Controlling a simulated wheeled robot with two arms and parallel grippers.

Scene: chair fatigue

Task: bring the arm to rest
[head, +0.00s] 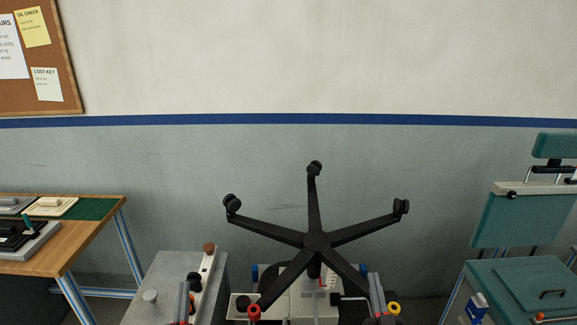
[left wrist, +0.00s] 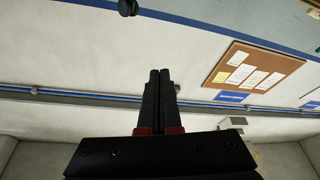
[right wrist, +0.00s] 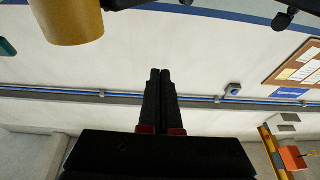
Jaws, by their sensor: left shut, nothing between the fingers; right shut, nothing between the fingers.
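My left gripper shows in the left wrist view (left wrist: 160,72), its two black fingers pressed together with nothing between them. My right gripper shows in the right wrist view (right wrist: 160,72), also shut and empty. In the head view, narrow grey parts of my left arm and right arm stand at the bottom, on either side of the chair base. The black five-legged chair base (head: 316,240) faces up in the middle, with dark casters on its rear legs. The two near leg ends show a red ring and a yellow ring. Both grippers appear apart from it.
A grey bench (head: 150,275) stands left of the base, with a wooden table (head: 85,240) beyond it. A teal seat and cabinet (head: 515,285) stand at the right. A cork board (head: 60,60) hangs on the wall. The wall area above the base is clear.

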